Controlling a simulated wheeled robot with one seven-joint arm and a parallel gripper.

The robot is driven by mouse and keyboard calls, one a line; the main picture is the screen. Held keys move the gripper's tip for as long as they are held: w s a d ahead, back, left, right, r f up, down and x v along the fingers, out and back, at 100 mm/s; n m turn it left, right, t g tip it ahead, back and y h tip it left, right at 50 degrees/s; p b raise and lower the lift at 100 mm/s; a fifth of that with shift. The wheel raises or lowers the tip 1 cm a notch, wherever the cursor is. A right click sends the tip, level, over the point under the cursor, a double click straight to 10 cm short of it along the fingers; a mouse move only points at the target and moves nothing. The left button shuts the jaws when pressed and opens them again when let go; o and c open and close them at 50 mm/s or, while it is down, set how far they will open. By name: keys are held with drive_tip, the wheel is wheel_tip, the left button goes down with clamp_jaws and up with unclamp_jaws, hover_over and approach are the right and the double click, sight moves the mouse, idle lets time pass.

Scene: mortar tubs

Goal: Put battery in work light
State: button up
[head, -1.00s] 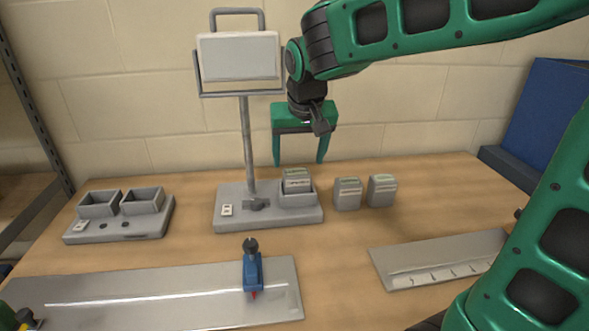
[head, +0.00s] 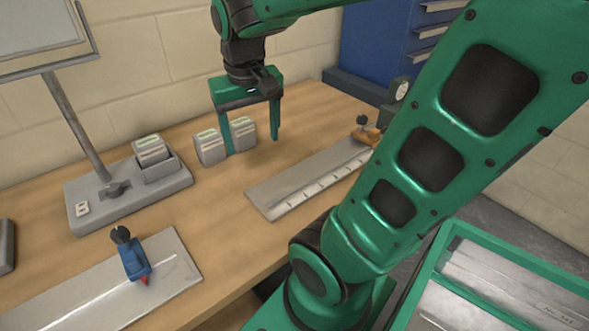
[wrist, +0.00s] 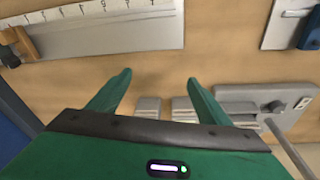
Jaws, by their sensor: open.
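The work light has a grey base (head: 92,207), a thin pole and a pale lamp panel (head: 35,25) cut off at the top left of the head view. A grey battery with a green-marked top (head: 150,149) stands in the base's socket (head: 163,172), its upper part above the rim; I cannot tell how deep it sits. Two similar batteries, a left one (head: 208,148) and a right one (head: 243,133), stand upright on the bench right of the base. My gripper (head: 252,145) is open and empty beside the right battery, partly in front of the pair. The wrist view shows the base (wrist: 265,98) too.
A metal ruler plate (head: 310,178) lies right of my gripper, with an orange-brown tool (head: 366,136) and a dial gauge (head: 398,90) beyond. A blue clamp (head: 135,262) sits on a metal plate (head: 178,270) in front. Bare bench lies between these.

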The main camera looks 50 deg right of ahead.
drive_tip(key=shift+m+g+y, duration=0.7)
drive_tip(key=shift+y, duration=0.1)
drive_tip(key=s+f, duration=0.1)
drive_tip(key=s, duration=0.3)
drive_tip(key=s+d+f, duration=0.1)
drive_tip(key=s+f, duration=0.1)
drive_tip(key=s, duration=0.2)
drive_tip(key=s+d+f, duration=0.1)
drive_tip(key=s+f, duration=0.1)
drive_tip(key=s, duration=0.2)
drive_tip(key=shift+d+f, duration=0.15)
drive_tip(key=shift+f, duration=0.1)
drive_tip(key=shift+w+f, duration=0.3)
drive_tip(key=shift+w, duration=0.45)
drive_tip(key=shift+s+r, duration=0.1)
drive_tip(key=shift+s, duration=0.05)
